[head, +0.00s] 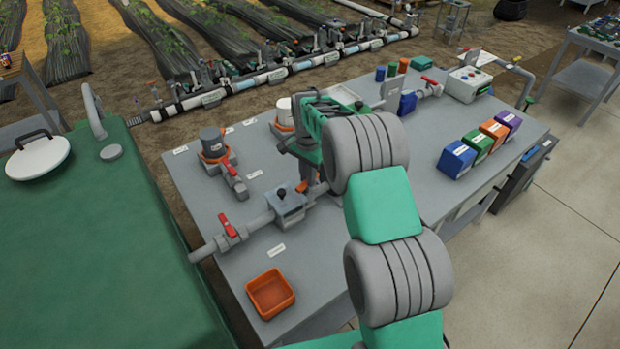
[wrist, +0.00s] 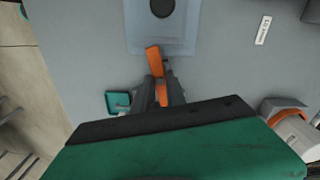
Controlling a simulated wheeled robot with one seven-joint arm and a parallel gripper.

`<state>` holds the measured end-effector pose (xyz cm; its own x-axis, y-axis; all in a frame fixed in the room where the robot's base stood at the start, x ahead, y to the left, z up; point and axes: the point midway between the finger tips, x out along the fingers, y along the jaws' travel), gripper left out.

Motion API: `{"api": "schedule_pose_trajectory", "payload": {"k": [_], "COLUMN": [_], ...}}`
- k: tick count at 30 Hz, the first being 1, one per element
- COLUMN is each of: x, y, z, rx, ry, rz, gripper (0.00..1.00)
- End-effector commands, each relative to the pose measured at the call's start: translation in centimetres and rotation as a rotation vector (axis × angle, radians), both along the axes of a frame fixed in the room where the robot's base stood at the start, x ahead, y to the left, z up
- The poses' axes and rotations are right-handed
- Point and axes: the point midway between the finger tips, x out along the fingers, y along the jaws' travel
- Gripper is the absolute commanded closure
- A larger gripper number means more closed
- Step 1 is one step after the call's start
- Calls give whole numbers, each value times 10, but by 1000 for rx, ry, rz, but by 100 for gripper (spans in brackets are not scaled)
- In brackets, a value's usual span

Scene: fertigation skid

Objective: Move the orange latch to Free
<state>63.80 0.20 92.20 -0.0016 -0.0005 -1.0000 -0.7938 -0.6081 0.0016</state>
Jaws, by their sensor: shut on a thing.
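The orange latch (wrist: 154,62) sticks out from the edge of a grey housing (wrist: 160,35) with a round black knob. My gripper (wrist: 160,92) is shut on the latch, with its grey fingers around the lower part. Orange shows above and between the fingers. In the head view a small part of the latch (head: 302,187) shows beside the grey housing (head: 287,205). The fingertips are mostly hidden there by my own wrist and arm. I cannot read a Free mark in either view.
On the grey bench, red-handled valves (head: 228,227) sit along the pipe. An orange bin (head: 270,294) stands at the front, and a dark-topped canister (head: 213,146) at the back left. Coloured boxes (head: 480,143) line the right. A green tank (head: 80,240) borders the left.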

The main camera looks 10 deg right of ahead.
Motion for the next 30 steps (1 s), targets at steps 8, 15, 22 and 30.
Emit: {"api": "schedule_pose_trajectory", "payload": {"k": [8,15,22,30], "x": [4,4,4,4], "y": [1,1,1,1], "z": [1,3,3,4], "rx": [-1,-1,-2,-5], "ry": [-13,-15,-15,-14], "rz": [263,491,709,962], "gripper": [100,100,100,100]}}
